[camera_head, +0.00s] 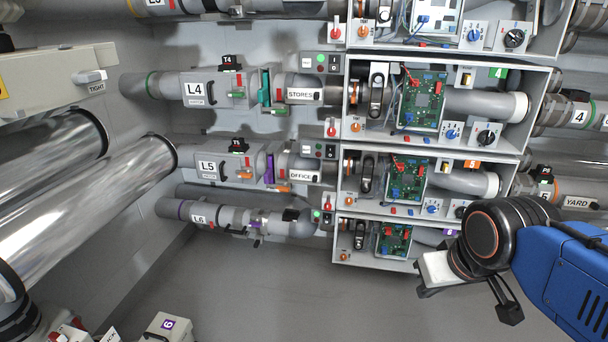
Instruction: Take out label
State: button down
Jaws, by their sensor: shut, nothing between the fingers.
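Several labels are in view, and I cannot tell which one the task means. White labels L4 (195,89), L5 (207,166) and L6 (198,219) sit on the left pipe units. The STORES label (302,94) and OFFICE label (302,176) are on pipes beside the open boxes. A YARD label (577,202) is at the right. A purple label with a 6 (168,324) is on a pale box at the bottom left. My gripper (428,291), white with dark tips, is at the lower right, shut and empty, apart from these labels in the picture.
Open grey boxes with green circuit boards (422,99), knobs and pipes are stacked in the centre. Large shiny pipes (90,205) run along the left. Red-handled switches (331,127) line the boxes' left side. The grey floor (270,290) looks clear in the lower middle.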

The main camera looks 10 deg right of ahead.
aim_at(294, 174)
jog(key=i+j+z, duration=0.25)
jog(key=i, duration=0.15)
jog(key=i+j+z, duration=0.3)
jog(key=i, duration=0.1)
